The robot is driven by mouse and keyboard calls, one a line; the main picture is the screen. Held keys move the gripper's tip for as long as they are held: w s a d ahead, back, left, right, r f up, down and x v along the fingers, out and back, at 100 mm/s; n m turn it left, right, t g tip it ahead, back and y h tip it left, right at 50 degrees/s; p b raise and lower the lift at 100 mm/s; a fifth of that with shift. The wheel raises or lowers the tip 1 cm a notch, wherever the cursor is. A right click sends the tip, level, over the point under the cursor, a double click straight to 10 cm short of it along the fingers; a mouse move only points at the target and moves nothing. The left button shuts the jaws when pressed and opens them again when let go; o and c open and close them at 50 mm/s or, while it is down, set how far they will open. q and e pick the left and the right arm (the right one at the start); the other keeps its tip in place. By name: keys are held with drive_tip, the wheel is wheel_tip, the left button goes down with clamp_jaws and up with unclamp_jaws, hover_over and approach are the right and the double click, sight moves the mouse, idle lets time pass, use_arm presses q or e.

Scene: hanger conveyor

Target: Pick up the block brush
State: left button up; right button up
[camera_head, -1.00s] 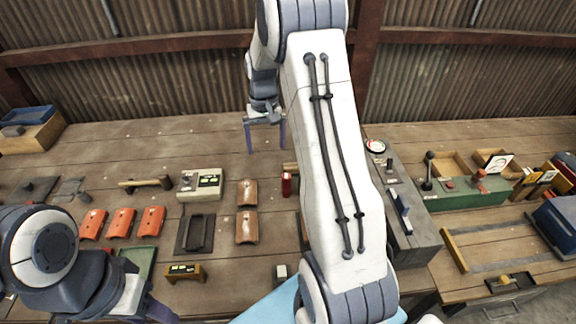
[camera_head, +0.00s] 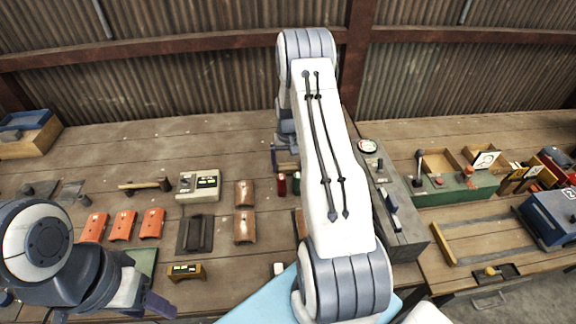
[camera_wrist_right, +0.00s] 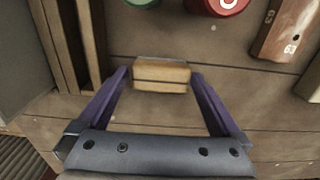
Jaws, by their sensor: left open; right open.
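The block brush, a small light-wood block (camera_wrist_right: 160,78) with a dark line across it, lies on the wooden bench in the right wrist view. My right gripper (camera_wrist_right: 165,85) is open. Its two purple fingers stand on either side of the block with a gap at each side, apart from it. In the head view my right gripper (camera_head: 286,160) is at the back of the bench, partly covered by my own arm, and the brush is hard to make out there. My left gripper (camera_head: 150,302) is at the lower left, open and empty, partly cut off by the arm.
A red can (camera_head: 282,185) and a green can (camera_head: 296,184) stand just in front of the right gripper. A grey machine (camera_head: 385,190) is to its right. A hammer (camera_head: 146,185), a control box (camera_head: 198,186) and several tiles (camera_head: 152,223) lie to the left.

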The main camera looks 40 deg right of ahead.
sight(288, 165)
drive_tip(key=shift+f, duration=0.5)
drive_tip(key=c, duration=1.3)
drive_tip(key=shift+o, duration=0.2)
wheel_tip(288, 165, up, 9)
drive_tip(key=b, duration=0.3)
drive_tip(key=shift+r, duration=0.55)
